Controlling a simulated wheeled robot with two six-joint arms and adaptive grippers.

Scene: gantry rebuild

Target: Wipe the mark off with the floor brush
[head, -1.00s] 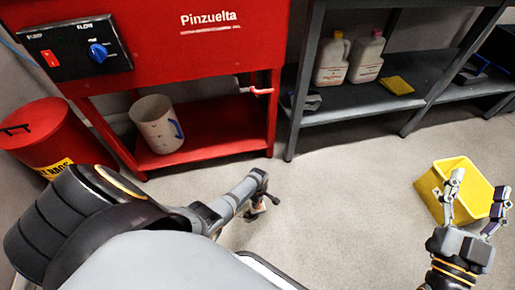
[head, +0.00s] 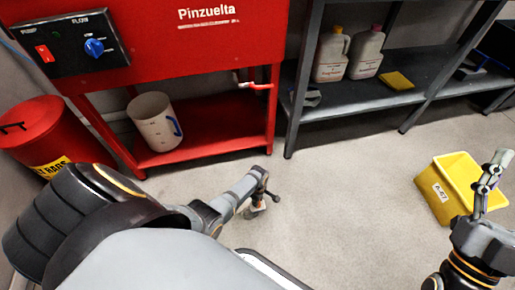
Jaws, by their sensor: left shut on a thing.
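My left gripper (head: 262,190) is low over the floor, in front of the red machine. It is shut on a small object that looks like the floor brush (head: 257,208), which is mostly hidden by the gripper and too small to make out. I cannot tell whether it touches the floor. No mark shows clearly on the grey floor (head: 340,215); my own body and arm cover part of it. My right gripper (head: 489,178) is at the right edge, in front of the yellow bin. Its fingers overlap in this view, so its opening is unclear.
A yellow bin (head: 438,195) stands on the floor at right. The red machine (head: 200,150) has a lower shelf with a white bucket (head: 153,120). A red waste can (head: 38,125) is at left. Dark shelving (head: 350,100) holds jugs. The middle floor is clear.

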